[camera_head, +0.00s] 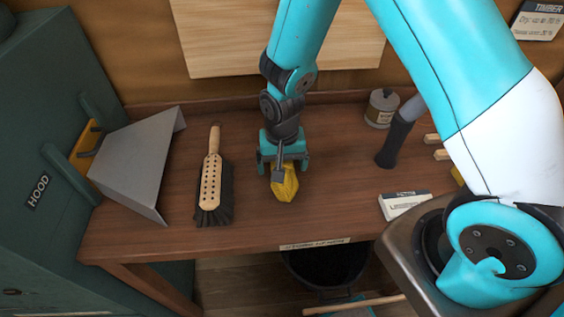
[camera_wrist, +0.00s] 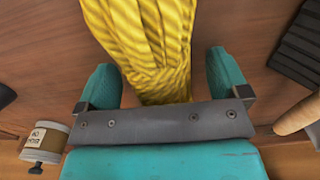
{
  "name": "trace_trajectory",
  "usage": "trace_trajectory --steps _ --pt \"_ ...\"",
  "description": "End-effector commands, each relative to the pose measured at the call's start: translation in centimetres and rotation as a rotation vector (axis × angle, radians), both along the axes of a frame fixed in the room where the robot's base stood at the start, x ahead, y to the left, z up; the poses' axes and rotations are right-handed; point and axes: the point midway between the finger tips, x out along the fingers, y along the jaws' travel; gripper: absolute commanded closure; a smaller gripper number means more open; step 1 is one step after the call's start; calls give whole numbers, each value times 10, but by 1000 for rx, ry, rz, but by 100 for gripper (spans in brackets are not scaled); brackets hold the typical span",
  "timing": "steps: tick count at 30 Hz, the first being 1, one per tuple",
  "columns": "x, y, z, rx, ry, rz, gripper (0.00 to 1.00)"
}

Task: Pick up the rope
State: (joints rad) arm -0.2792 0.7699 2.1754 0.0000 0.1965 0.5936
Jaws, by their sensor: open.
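The rope (camera_head: 287,187) is a yellow bundle lying on the brown wooden bench, in the middle of the head view. In the wrist view the rope (camera_wrist: 145,40) runs from the top edge down between my two teal fingers, its strands drawn together near the palm. My gripper (camera_head: 283,168) is pointed down over the back end of the rope. In the wrist view my gripper (camera_wrist: 163,88) is open, with a finger on each side of the rope and a visible gap at the right finger. The rope's far end is cut off in the wrist view.
A hand brush (camera_head: 211,185) lies left of the rope, with a grey metal sheet hood (camera_head: 138,165) beyond it. A small can (camera_head: 381,108), a dark-handled tool (camera_head: 393,143) and a white box (camera_head: 404,204) are to the right. A dark bucket (camera_head: 327,268) stands below the bench.

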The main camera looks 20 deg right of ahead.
Motion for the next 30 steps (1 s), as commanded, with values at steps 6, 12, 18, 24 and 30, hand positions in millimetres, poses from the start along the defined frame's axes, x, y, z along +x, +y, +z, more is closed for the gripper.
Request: trace_trajectory --steps 6,12,18,24,30 --pt "0 0 0 0 -1 0 11" --pt "0 0 0 0 0 0 57" --pt "0 0 0 0 -1 0 66" --pt "0 0 4 0 -2 0 66" --pt "1 0 30 1 -6 0 66"
